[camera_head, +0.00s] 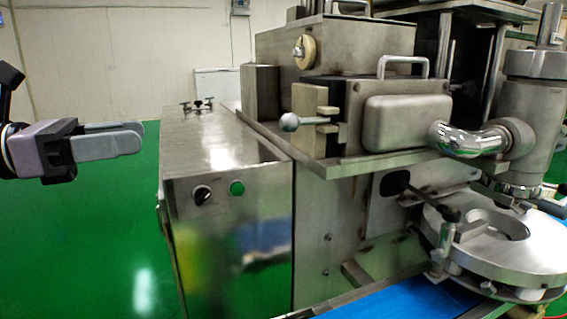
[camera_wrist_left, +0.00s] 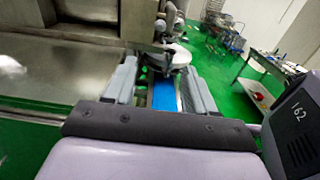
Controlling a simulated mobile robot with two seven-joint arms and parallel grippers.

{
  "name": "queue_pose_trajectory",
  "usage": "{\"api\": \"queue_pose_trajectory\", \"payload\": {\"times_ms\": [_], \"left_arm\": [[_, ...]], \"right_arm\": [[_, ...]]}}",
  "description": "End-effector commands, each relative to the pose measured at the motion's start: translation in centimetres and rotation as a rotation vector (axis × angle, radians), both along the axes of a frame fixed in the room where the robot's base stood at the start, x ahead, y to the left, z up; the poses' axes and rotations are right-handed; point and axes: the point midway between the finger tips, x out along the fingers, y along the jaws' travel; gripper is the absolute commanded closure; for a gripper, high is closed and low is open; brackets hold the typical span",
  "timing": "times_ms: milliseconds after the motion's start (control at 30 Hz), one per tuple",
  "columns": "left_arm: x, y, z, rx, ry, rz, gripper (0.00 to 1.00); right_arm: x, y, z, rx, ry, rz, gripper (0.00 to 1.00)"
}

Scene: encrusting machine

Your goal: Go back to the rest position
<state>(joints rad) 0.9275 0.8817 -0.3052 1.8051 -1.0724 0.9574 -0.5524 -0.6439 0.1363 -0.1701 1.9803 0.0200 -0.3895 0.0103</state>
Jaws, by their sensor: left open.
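My left gripper (camera_head: 140,135) comes in from the left edge in the head view, in the air over the green floor. It points right, towards the steel encrusting machine (camera_head: 225,155), and is apart from it. In the left wrist view its two grey fingers (camera_wrist_left: 162,95) stand apart with nothing between them, so it is open and empty. My right gripper is in neither view.
A blue conveyor belt (camera_head: 400,300) runs below the round steel plate (camera_head: 500,250) at the right. Green floor (camera_head: 100,240) lies clear left of the machine. In the left wrist view a table (camera_wrist_left: 262,66) and wire racks (camera_wrist_left: 218,30) stand at the far right.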

Motion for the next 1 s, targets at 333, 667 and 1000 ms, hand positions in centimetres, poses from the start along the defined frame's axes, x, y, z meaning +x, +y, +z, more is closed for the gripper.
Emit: {"api": "queue_pose_trajectory", "payload": {"times_ms": [333, 667, 1000], "left_arm": [[1.2, -2.6, -4.5, -0.431, 0.367, -0.077, 0.45], [2.8, -2.0, -14.3, -1.090, 0.966, -0.007, 0.45], [-1.1, 0.2, -31.0, -1.796, 1.594, 0.309, 0.45]], "right_arm": [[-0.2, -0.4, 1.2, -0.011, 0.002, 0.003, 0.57], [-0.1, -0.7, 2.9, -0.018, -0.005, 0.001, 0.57], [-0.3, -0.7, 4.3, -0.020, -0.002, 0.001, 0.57]]}}
